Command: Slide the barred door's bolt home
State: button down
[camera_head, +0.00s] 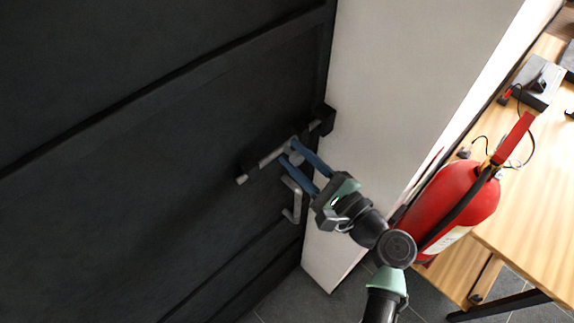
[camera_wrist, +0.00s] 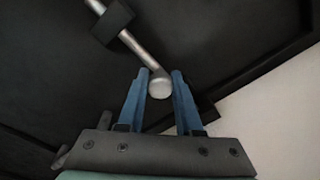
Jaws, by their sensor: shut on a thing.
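The black barred door (camera_head: 130,130) fills the left of the head view. Its grey bolt (camera_head: 270,159) is a slanting rod running through a dark bracket (camera_head: 248,171) toward a dark block (camera_head: 326,114) at the door's edge. My gripper (camera_head: 289,152) has its blue fingers at the middle of the bolt. In the wrist view, my gripper (camera_wrist: 161,76) is shut on the bolt's round grey knob (camera_wrist: 160,89), one finger on each side. The bolt's rod (camera_wrist: 138,46) runs up and left from the knob through a bracket (camera_wrist: 113,21). The fingers hide part of the bolt.
A grey door handle (camera_head: 292,203) sits just below the bolt, close to my fingers. A pale wall (camera_head: 395,90) stands right of the door. A red fire extinguisher (camera_head: 452,200) and a wooden table (camera_head: 535,220) are at the right, near my arm.

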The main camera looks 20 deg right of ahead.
jog(key=shift+w+d+r, duration=0.1)
jog(key=shift+w+d, duration=0.15)
jog(key=shift+d, duration=0.65)
jog(key=c, duration=1)
grip_release()
jog(key=shift+d, duration=0.1)
jog(key=o, duration=0.4)
jog(key=shift+w+d, duration=0.1)
jog(key=shift+d, duration=0.05)
